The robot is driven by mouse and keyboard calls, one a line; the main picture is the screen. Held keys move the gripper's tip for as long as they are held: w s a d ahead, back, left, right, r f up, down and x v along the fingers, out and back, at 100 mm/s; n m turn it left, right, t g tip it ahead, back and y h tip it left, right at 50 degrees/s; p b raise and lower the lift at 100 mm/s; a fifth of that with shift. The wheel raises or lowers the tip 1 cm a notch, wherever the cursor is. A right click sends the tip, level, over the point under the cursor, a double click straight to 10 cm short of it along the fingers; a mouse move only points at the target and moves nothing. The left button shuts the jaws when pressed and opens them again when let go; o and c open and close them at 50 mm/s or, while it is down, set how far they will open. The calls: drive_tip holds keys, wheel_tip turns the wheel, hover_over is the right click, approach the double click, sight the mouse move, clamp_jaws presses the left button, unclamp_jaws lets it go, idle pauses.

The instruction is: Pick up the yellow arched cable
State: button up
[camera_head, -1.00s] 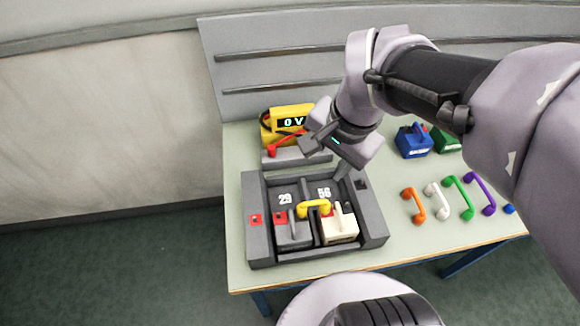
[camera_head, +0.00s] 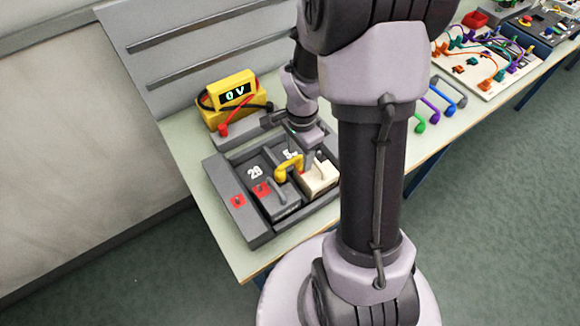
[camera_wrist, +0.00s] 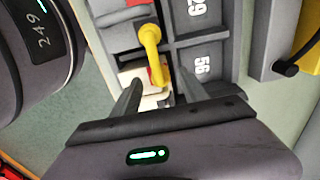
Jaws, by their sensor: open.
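The yellow arched cable (camera_head: 284,170) sits in the dark grey tray (camera_head: 222,203), bridging between a grey block (camera_head: 281,203) and a cream block (camera_head: 318,180). In the wrist view the yellow arched cable (camera_wrist: 150,38) runs away from me, with its near end at the cream block. My gripper (camera_head: 306,154) hangs above the cream block's side of the tray, close to the cable. In the wrist view my gripper (camera_wrist: 158,84) is open and empty, with a finger on each side of the cable's near end. I cannot tell the height gap.
A yellow meter (camera_head: 228,99) reading 0 V stands behind the tray, with red and black leads. Slot labels 29 and 56 show in the wrist view. The table's front edge is close to the tray.

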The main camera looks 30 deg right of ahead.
wheel_tip(320, 180, down, 3)
drive_tip(key=shift+r, duration=0.1)
clamp_jaws()
